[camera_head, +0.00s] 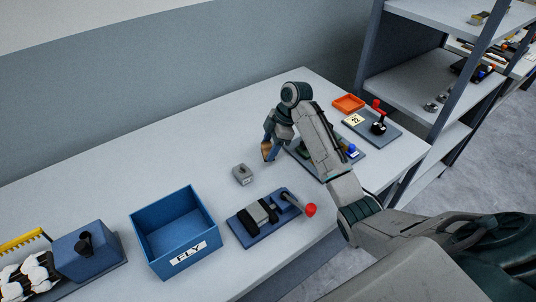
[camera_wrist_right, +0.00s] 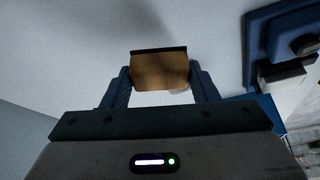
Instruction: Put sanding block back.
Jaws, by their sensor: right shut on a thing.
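My right gripper (camera_head: 270,143) is over the middle of the table. It is shut on the sanding block (camera_head: 266,151), a brown block with a dark edge. In the right wrist view the sanding block (camera_wrist_right: 159,70) sits between the two blue fingers of the gripper (camera_wrist_right: 161,85). In the head view the arm hides part of the table beyond it, and I cannot tell how high the block is held. My left gripper is not in view.
A small grey block (camera_head: 242,174) and a roller device with a red knob (camera_head: 262,222) are nearby. An orange tray (camera_head: 348,103) and a lever board (camera_head: 386,136) stand right, by shelves.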

